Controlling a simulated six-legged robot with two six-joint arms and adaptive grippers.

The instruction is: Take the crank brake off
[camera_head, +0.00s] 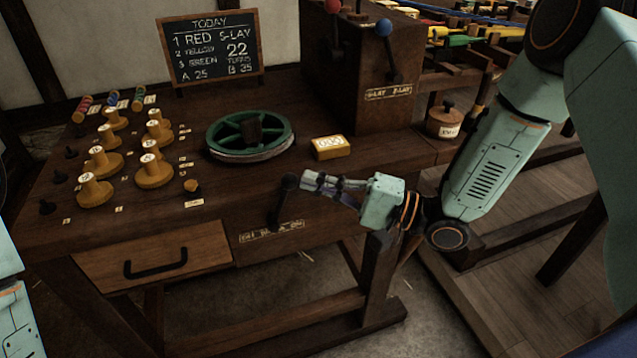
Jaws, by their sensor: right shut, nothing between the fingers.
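A dark lever (277,207) with a round knob at its top stands at the front edge of the wooden bench, above a small label plate (271,232) too small to read clearly. It looks like the crank brake, but I cannot be sure. My right gripper (306,180) reaches in from the right with its fingers pointing left. Its fingertips are just right of the lever's knob; I cannot tell whether they touch it. The fingers are shut with nothing between them. My left gripper is out of view; only parts of my left arm show at the left edge.
A green spoked wheel (250,136) lies on the bench beside a yellow box (330,147). Several wooden pegs (153,171) stand at the left. A tall wooden box (367,66) with red-knobbed and blue-knobbed levers stands behind. A lidded pot (443,121) is at the right. A chalkboard (211,50) stands at the back.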

